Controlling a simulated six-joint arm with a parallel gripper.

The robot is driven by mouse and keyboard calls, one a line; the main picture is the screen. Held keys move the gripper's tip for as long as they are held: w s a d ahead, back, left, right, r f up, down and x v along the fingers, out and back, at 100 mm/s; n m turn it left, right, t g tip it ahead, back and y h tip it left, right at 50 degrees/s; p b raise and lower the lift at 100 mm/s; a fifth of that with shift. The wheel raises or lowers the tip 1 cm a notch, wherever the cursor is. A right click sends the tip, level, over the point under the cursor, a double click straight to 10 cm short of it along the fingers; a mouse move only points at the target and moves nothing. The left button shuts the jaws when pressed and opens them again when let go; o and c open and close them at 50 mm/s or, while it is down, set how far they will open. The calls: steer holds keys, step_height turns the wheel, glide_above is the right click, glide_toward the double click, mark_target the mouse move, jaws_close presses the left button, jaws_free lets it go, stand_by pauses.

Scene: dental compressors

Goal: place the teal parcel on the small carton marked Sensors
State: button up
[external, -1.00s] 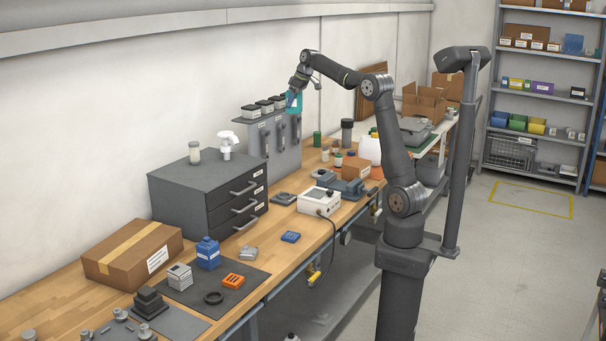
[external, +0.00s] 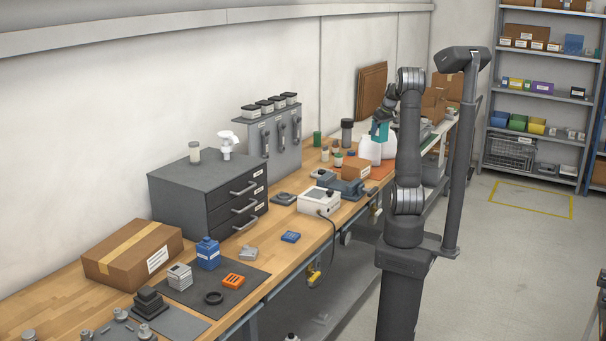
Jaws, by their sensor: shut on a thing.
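My gripper (external: 383,118) is shut on the teal parcel (external: 379,131) and points down. It holds the parcel in front of my upright arm links, toward the far end of the workbench. In the picture the parcel appears just above a white container (external: 372,151); I cannot tell its true height over it. A small brown carton (external: 356,168) stands on the bench below and to the left of the parcel, apart from it. Any marking on this carton is too small to read.
An orange mat (external: 379,171) lies beside the carton. A dark cylinder (external: 347,133), a green cylinder (external: 317,139) and small jars stand to the left. A grey vise (external: 340,185) and a white device (external: 319,201) are nearer. Open cardboard boxes (external: 435,103) stand behind.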

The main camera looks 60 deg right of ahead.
steer(key=shift+s+d+f, duration=0.1)
steer(key=shift+s+f, duration=0.1)
steer(key=shift+s, duration=0.25)
steer(key=shift+w+f, duration=0.15)
steer(key=shift+f, duration=0.1)
steer(key=w+a+f, duration=0.1)
steer(key=w+f, duration=0.1)
steer(key=w, duration=0.1)
steer(key=w+f, duration=0.2)
steer(key=w, duration=0.2)
steer(key=w+a+f, duration=0.1)
steer(key=w+f, duration=0.1)
steer(key=w, duration=0.1)
steer(key=shift+w+a+f, duration=0.3)
steer(key=shift+w+f, duration=0.05)
steer(key=shift+f, duration=1.9)
steer(key=shift+f, duration=0.15)
steer(key=o, duration=1)
steer(key=shift+o, duration=0.2)
